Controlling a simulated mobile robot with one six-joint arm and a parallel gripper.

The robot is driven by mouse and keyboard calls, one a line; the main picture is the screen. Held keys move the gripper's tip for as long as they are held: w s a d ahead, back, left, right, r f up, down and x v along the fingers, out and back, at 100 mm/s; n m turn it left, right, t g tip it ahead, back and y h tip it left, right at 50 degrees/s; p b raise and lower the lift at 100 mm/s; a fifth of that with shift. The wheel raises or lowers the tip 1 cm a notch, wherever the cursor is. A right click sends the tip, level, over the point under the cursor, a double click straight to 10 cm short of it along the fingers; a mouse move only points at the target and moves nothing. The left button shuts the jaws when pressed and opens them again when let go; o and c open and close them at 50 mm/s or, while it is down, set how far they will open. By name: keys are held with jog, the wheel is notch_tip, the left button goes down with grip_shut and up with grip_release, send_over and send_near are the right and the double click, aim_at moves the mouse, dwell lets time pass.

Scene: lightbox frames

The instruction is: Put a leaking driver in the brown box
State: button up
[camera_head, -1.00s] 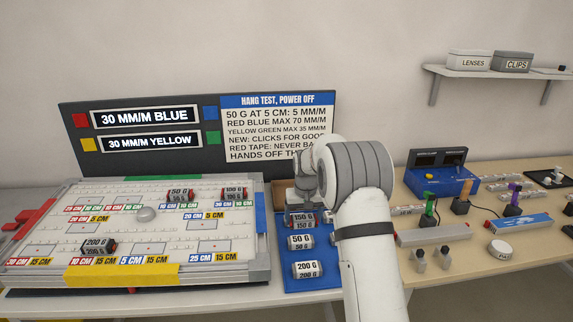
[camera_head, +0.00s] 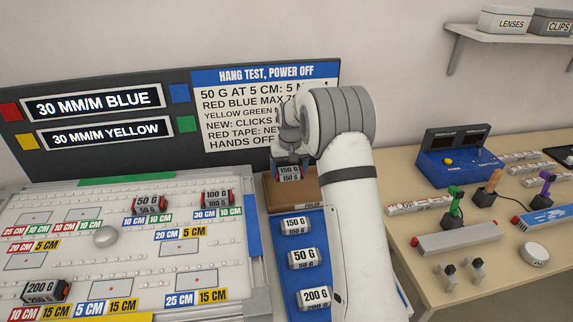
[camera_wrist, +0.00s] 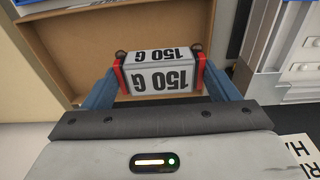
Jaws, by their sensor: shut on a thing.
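My gripper (camera_head: 290,160) is shut on a grey weight with red ends marked 150 G (camera_head: 289,173). In the wrist view the weight (camera_wrist: 160,72) sits between the two blue-grey fingers. The brown box (camera_head: 280,198) is open and stands just beyond the blue mat. In the head view the held weight overlaps the box; in the wrist view the box floor and walls (camera_wrist: 75,55) show behind the weight. I cannot tell whether the weight touches the box. I cannot pick out a leaking driver in these frames.
The blue mat (camera_head: 283,262) bears weights marked 150 G (camera_head: 296,226), 50 G (camera_head: 304,259) and 200 G (camera_head: 314,297). A white board (camera_head: 130,243) with more weights lies left. A wooden table (camera_head: 480,215) right holds a blue unit (camera_head: 458,168), grey bars and coloured clamps.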

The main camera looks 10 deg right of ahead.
notch_tip(320, 180, down, 7)
jog(key=b, duration=0.3)
jog(key=shift+f+b, duration=0.15)
jog(key=shift+b, duration=0.25)
jog(key=o, duration=1)
jog(key=shift+s+r+b, duration=0.15)
jog(key=shift+r, duration=1.15)
jog(key=shift+s+r+b, duration=0.15)
jog(key=shift+s+r, duration=0.05)
jog(key=shift+r, duration=1.15)
jog(key=shift+s+r+b, duration=0.15)
jog(key=shift+r, duration=1.15)
